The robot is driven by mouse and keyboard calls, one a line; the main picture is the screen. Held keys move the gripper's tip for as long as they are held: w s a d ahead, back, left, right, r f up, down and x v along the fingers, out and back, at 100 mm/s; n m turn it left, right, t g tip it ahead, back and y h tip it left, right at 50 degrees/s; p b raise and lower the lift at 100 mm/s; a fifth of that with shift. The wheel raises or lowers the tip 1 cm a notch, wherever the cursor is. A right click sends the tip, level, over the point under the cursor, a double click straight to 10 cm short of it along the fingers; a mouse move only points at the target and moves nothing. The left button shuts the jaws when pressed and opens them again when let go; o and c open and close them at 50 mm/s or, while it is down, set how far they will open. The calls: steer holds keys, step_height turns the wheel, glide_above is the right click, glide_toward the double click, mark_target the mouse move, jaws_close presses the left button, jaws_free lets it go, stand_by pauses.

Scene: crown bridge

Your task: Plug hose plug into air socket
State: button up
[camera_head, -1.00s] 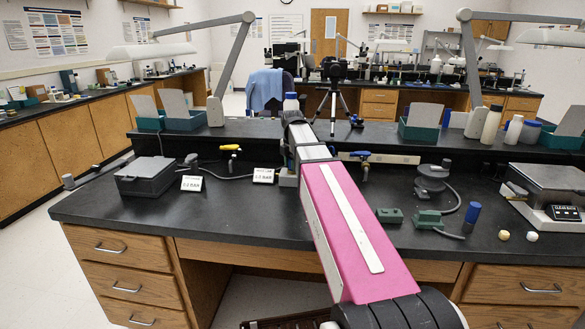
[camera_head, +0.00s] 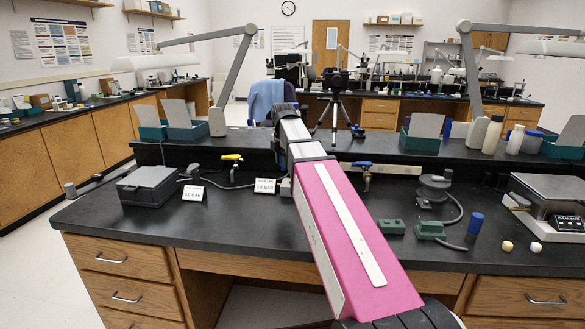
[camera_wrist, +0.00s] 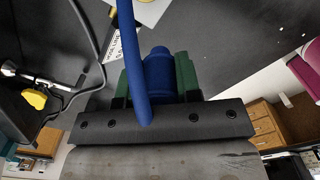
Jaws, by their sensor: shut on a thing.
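My gripper (camera_wrist: 158,90) has green fingers and is shut on the blue hose plug (camera_wrist: 157,68) in the wrist view. A blue hose (camera_wrist: 130,60) runs across that view beside the plug. In the head view my arm hides the gripper and plug. A yellow-handled valve (camera_head: 231,158) and a blue-handled valve (camera_head: 363,166) sit along the bench's raised back, each beside a small label. The yellow handle (camera_wrist: 33,98) with a metal fitting shows at the left of the wrist view, apart from the plug. I cannot tell which fitting is the air socket.
Pressure cards (camera_head: 193,193) and (camera_head: 265,186) stand near the valves. A grey box (camera_head: 148,187) is at left. Green blocks (camera_head: 390,226), a blue-capped cylinder (camera_head: 475,223) and a scale (camera_head: 550,190) are at right. The front middle of the bench is clear.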

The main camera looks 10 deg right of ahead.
steer(key=s+a+r, duration=0.3)
steer(key=a+r, duration=0.1)
steer(key=a, duration=0.1)
steer(key=w+d+f, duration=0.4)
steer(key=w+d, duration=0.2)
steer(key=d, duration=0.4)
steer(key=shift+a+f, duration=0.15)
steer(key=shift+f, duration=1.35)
steer(key=shift+a+f, duration=0.15)
steer(key=shift+f, duration=1.3)
steer(key=shift+f, duration=0.65)
steer(key=o, duration=1.1)
